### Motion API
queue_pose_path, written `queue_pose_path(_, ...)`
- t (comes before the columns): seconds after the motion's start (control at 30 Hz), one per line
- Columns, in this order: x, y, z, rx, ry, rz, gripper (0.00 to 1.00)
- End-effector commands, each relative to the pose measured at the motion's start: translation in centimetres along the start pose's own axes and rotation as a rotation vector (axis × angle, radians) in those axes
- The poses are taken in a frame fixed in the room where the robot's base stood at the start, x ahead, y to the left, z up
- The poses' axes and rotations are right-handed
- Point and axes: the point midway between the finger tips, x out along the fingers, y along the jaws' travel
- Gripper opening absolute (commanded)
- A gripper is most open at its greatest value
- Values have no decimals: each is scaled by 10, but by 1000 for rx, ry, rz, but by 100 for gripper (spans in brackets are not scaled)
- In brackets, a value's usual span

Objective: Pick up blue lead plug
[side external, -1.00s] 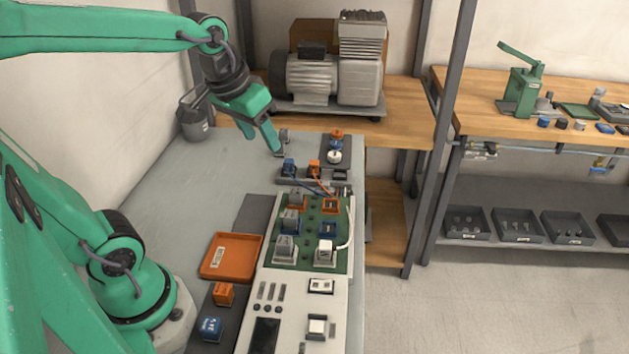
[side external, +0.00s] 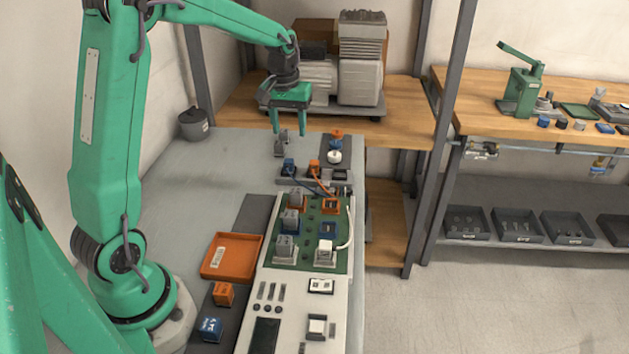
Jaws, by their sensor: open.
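The blue lead plug (side external: 289,166) stands upright in a dark holder at the far end of the grey bench, with a blue lead running from it toward the board. My gripper (side external: 289,132) is open and points down, above and behind the blue plug. Its two green fingers are apart, and a small grey block (side external: 282,142) shows between or just behind them. I cannot tell whether the fingers touch that block. The blue plug is apart from my gripper and not hidden.
An orange lead plug (side external: 314,168) stands just right of the blue one. The green board (side external: 312,208) carries several blocks. An orange tray (side external: 231,255) lies at left. The bench's left side (side external: 190,190) is clear.

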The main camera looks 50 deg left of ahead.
Motion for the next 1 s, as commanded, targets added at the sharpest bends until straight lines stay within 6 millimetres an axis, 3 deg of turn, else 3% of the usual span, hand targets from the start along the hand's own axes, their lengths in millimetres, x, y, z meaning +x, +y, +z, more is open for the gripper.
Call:
queue_pose_path(0.1,24,-8,-19,-54,-33,-13,49)
queue_pose_path(0.3,52,-19,-38,-115,-68,-28,49)
queue_pose_path(0.67,62,-23,-44,-137,-79,-32,49)
queue_pose_path(1.0,85,-23,-42,-136,-80,-32,49)
